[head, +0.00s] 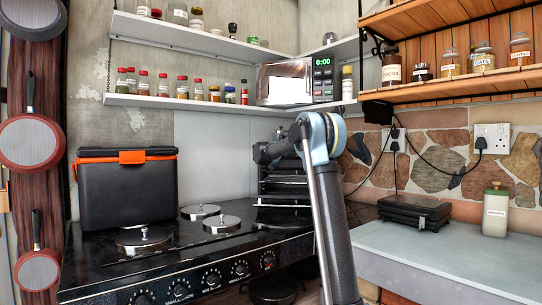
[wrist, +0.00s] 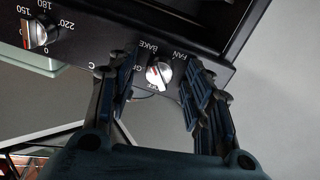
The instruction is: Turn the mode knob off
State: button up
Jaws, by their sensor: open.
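The mode knob (wrist: 160,76), a small pale round knob with a red mark, sits on a black panel (wrist: 112,38) in the wrist view. Labels such as BAKE and FAN surround it, and another is partly hidden by a finger. My gripper (wrist: 158,82) is open, with one finger on each side of the knob and visible gaps between. I cannot tell exactly which label the mark points to. In the head view, my arm partly hides a dark rack-fronted appliance (head: 283,187); the knob and gripper do not show there.
A second knob (wrist: 38,34), marked with numbers, is on the same panel at upper left. In the head view, a black stove (head: 190,262) with several lidded plates lies in front. A microwave (head: 284,82) is on the shelf above, and a grey counter (head: 440,262) is at right.

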jog(key=shift+w, duration=0.25)
jog(key=c, duration=1.1)
jog(key=shift+n, duration=0.4)
jog(key=shift+s+d+f+n+t+y, duration=0.1)
jog(key=shift+n+y, duration=0.25)
jog(key=shift+n, duration=4.4)
jog(key=shift+w+n+t+y, duration=0.1)
jog(key=shift+n+y, duration=0.2)
jog(key=shift+n, duration=4.5)
jog(key=shift+s+d+f+n+t+y, duration=0.1)
jog(key=shift+n+y, duration=0.25)
jog(key=shift+n, duration=4.4)
